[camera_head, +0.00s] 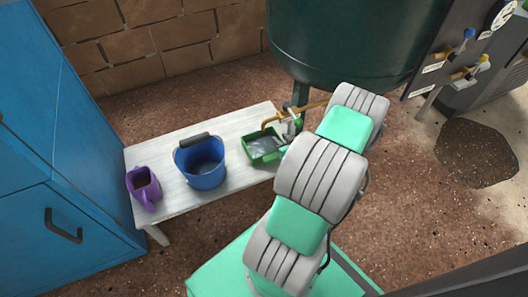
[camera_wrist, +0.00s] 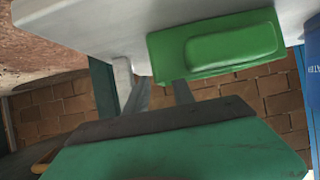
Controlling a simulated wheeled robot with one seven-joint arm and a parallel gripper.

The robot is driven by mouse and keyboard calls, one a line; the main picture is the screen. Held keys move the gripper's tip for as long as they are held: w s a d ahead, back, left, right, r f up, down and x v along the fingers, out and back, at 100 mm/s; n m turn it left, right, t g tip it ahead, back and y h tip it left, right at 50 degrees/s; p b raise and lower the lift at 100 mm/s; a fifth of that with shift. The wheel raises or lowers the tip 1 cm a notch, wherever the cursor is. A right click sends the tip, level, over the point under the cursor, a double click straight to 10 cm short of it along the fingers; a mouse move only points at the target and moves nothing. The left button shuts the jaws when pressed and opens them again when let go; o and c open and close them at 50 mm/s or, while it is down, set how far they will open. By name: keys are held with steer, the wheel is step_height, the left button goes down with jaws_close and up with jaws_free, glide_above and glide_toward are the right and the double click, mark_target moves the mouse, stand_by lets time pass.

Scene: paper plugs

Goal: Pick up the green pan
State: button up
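The green pan (camera_head: 262,146) rests on the right end of the white bench, with its grey inside facing up. In the wrist view the green pan (camera_wrist: 215,45) shows near the top, by the edge of the pale bench top. My gripper (camera_head: 290,129) is at the pan's right side in the head view, small and partly hidden by my arm. Whether it touches the pan cannot be told.
On the white bench (camera_head: 168,203), a blue bucket (camera_head: 205,172) stands left of the pan, and a purple jug (camera_head: 144,187) at the left end. A dark green tank (camera_head: 345,45) stands close behind my arm. A blue cabinet (camera_head: 50,150) is at the left.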

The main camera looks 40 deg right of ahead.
mark_target(272, 133)
steer(key=b+x, duration=0.1)
steer(key=x, duration=0.3)
steer(key=shift+s, duration=0.1)
jaws_close()
stand_by(1.2)
